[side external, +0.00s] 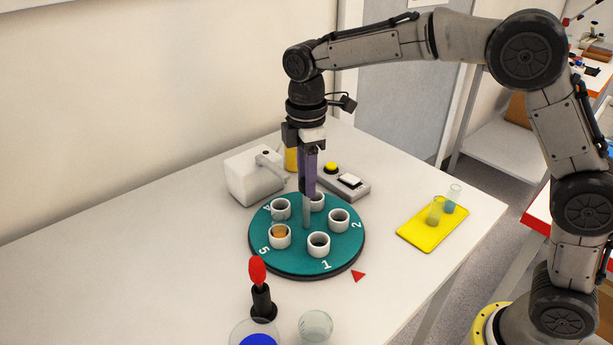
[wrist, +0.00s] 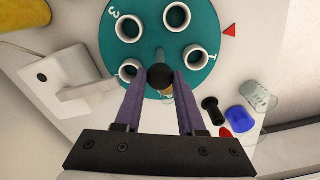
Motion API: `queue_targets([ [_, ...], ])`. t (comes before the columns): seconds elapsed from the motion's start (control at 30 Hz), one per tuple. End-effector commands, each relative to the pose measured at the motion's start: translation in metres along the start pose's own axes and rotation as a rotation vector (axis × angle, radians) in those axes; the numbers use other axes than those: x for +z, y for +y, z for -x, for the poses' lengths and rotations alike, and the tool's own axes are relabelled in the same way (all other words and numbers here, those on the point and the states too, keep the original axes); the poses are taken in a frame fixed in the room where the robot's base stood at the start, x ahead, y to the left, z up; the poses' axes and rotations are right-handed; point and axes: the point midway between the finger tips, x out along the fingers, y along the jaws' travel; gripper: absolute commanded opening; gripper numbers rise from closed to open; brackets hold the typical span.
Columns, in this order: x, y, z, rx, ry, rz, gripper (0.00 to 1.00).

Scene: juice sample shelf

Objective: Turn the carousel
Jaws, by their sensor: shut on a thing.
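The teal round carousel (side external: 262,255) sits on the white table with a ring of white cups. The cup at 5 (side external: 280,237) holds something orange. A red triangle pointer (side external: 358,275) lies beside the rim, between labels 1 and 2 and nearer 1. My gripper (side external: 308,194) points down over the middle, its purple fingers shut on the dark knob (wrist: 160,77) of the upright central post (side external: 306,212). The fingers partly hide the cup nearest them in the wrist view.
A white device (side external: 253,177) and a box with a yellow button (side external: 343,182) stand behind the carousel. A yellow tray (side external: 420,236) with two tubes lies to the right. A red-topped black tool (side external: 262,298) and a clear glass (side external: 315,326) stand in front. The table's left is clear.

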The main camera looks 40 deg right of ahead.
Motion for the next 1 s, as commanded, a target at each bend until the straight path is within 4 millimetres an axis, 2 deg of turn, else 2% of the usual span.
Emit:
queue_targets([
  [1.0, -0.0011, 0.0005, 0.0028, 0.007, 0.005, 0.509, 0.0],
])
